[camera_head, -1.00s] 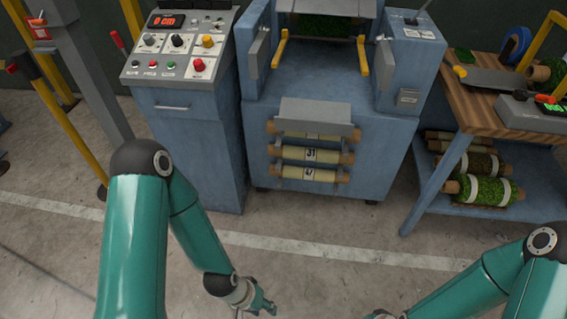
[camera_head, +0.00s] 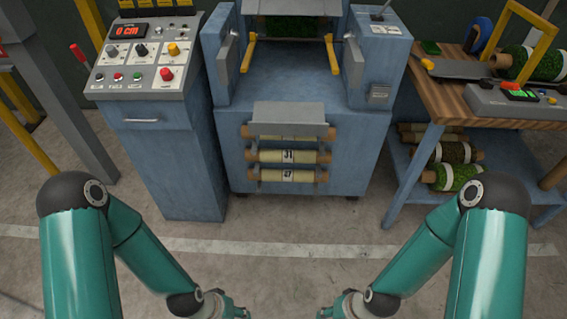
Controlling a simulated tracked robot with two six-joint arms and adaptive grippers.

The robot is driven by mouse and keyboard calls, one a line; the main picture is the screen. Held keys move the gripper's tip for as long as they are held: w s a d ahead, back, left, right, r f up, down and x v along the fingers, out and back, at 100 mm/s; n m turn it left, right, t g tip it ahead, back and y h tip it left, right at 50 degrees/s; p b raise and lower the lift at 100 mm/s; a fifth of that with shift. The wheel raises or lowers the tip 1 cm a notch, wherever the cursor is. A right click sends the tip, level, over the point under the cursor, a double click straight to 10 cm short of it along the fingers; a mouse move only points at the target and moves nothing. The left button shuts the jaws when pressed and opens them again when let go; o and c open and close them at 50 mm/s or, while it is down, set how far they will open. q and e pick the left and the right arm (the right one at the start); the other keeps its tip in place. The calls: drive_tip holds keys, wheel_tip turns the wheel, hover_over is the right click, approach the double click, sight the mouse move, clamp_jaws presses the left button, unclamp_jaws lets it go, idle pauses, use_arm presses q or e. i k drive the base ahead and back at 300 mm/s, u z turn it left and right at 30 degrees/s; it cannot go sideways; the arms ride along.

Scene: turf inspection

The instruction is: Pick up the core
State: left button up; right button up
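Pale tubes that look like cores lie level in a rack on the front of the blue machine. The middle core (camera_head: 267,156) carries a label that seems to read 31. The lower core (camera_head: 268,176) has a label that seems to read 47. The upper core (camera_head: 265,136) is partly hidden under a grey flap. My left gripper (camera_head: 238,312) and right gripper (camera_head: 322,313) are at the bottom edge, low in front of the machine and apart from the cores. Their fingers are small and cut off, so their opening is unclear.
The blue machine (camera_head: 355,135) stands ahead, with a control console (camera_head: 140,75) to its left reading 0 cm. A wooden bench (camera_head: 435,98) stands right, with turf rolls (camera_head: 455,178) on its lower shelf. Bare floor with a white line lies before the machine.

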sight(285, 175)
drive_tip(key=u, duration=0.05)
drive_tip(key=i, duration=0.95)
drive_tip(key=z, duration=0.1)
